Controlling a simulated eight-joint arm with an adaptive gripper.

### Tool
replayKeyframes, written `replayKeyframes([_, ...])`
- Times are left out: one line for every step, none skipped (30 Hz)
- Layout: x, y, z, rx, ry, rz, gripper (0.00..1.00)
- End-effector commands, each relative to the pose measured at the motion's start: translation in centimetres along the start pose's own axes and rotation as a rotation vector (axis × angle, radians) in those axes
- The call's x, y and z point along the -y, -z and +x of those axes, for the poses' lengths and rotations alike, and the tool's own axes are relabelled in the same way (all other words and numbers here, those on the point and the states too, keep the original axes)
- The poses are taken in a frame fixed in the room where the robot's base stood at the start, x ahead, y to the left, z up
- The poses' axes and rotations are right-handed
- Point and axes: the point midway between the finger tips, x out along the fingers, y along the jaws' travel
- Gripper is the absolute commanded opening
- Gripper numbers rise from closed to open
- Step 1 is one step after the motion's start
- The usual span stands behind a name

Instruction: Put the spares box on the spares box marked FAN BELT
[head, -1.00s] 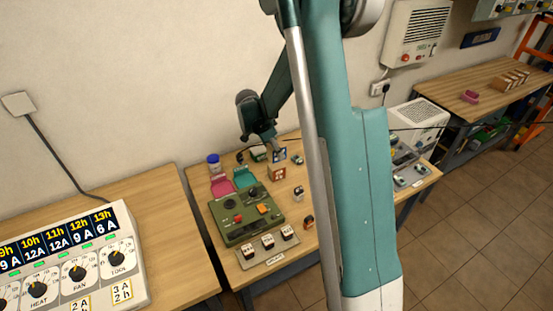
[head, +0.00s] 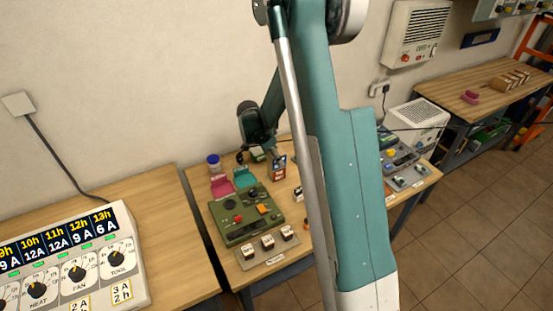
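A small dark blue spares box with a pale label (head: 279,160) is at the back of the middle table, directly over an orange-red box (head: 279,174). The two look stacked and touching, though the view is too small to be sure. I cannot read FAN BELT on either box. My gripper (head: 271,149) points down just above and to the left of the blue box. Its fingers are small, dark and partly hidden, so I cannot tell whether they still hold the box.
A green box (head: 257,154) stands close behind my gripper. A blue-lidded jar (head: 214,163), pink and teal trays (head: 244,178) and a green control unit (head: 244,215) are to the left and front. My arm hides the table's right middle.

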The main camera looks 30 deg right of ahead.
Motion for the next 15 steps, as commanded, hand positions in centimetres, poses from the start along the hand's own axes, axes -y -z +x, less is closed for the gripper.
replayKeyframes([-0.01,0.0,-0.01,0.0,0.0,0.0,0.2])
replayKeyframes([-0.01,0.01,-0.01,0.0,0.0,0.0,0.2])
replayKeyframes([-0.01,0.01,-0.02,0.0,0.0,0.0,0.2])
replayKeyframes([-0.01,0.01,-0.02,0.0,0.0,0.0,0.2])
replayKeyframes([0.0,0.01,-0.03,0.0,0.0,0.0,0.2])
replayKeyframes([-0.01,0.01,-0.03,0.0,0.0,0.0,0.2])
replayKeyframes([-0.01,0.01,-0.01,0.0,0.0,0.0,0.2])
replayKeyframes([0.0,-0.01,0.02,0.0,0.0,0.0,0.2])
replayKeyframes([-0.01,-0.04,0.11,0.0,0.0,0.0,0.2])
replayKeyframes([-0.01,-0.08,0.18,0.0,0.0,0.0,0.2])
replayKeyframes([-0.01,-0.11,0.26,0.0,0.0,0.0,0.2])
replayKeyframes([0.0,-0.14,0.35,0.0,0.0,0.0,0.2])
replayKeyframes([0.0,-0.13,0.31,0.0,0.0,0.0,0.36])
replayKeyframes([0.0,-0.11,0.27,0.0,0.0,0.0,0.4])
replayKeyframes([0.0,-0.1,0.25,0.0,0.0,0.0,0.45])
